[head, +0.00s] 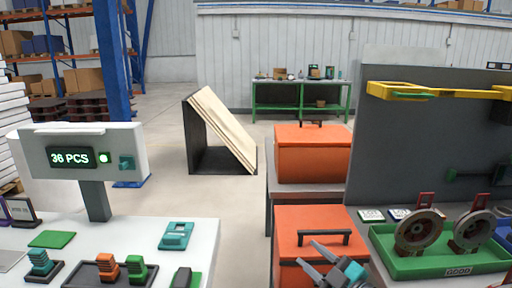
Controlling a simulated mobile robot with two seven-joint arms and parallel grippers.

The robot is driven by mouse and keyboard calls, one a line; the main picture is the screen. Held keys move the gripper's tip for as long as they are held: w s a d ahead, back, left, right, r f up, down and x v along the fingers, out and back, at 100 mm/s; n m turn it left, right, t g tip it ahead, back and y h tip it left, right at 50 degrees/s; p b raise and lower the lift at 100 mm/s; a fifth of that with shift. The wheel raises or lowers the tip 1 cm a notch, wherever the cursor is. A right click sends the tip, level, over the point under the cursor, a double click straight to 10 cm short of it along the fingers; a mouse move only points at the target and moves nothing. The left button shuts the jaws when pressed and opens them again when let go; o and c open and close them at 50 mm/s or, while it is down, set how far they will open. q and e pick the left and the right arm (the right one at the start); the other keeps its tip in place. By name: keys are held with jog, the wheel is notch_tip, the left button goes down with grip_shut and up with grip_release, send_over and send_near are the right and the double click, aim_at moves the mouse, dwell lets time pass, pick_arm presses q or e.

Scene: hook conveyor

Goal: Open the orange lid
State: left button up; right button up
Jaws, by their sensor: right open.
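Two orange boxes with orange lids and dark bar handles stand in the lower middle-right. The near orange lid (290,220) lies flat on its box, and its dark handle (324,238) sits on top. The far orange lid (290,135) also lies shut on its box (312,163). My right gripper (307,256) comes in from the bottom edge, its grey fingers open and empty. In the picture it is just below and left of the near handle; I cannot tell whether it touches the lid. It hides part of the near box. My left gripper is not in view.
A white table (205,235) with a 36 PCS display (75,157) and small coloured parts stands left. On the right, a green tray (410,265) holds wheel-like parts before a grey panel (420,140) with a yellow bar (430,92). Floor between is clear.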

jog(key=s+d+f+m+g+h, duration=0.2)
jog(key=s+f+m+h, duration=0.3)
jog(key=s+f, duration=0.55)
jog(key=s+d+f+m+g+h, duration=0.2)
jog(key=s+d+f+m+h, duration=0.15)
jog(key=s+f+m, duration=0.7)
jog(key=m+t+y+b, duration=0.55)
jog(key=m+b, duration=0.75)
jog(key=b, duration=0.6)
send_near(326, 234)
jog(key=shift+h, duration=0.4)
jog(key=b+x, duration=0.1)
jog(key=x, duration=0.2)
jog(key=b+x, duration=0.1)
jog(key=x, duration=0.3)
jog(key=shift+s+a+r, duration=0.1)
jog(key=shift+s+a, duration=0.05)
jog(key=shift+a, duration=0.05)
jog(key=shift+w+a, duration=0.25)
jog(key=shift+w, duration=0.4)
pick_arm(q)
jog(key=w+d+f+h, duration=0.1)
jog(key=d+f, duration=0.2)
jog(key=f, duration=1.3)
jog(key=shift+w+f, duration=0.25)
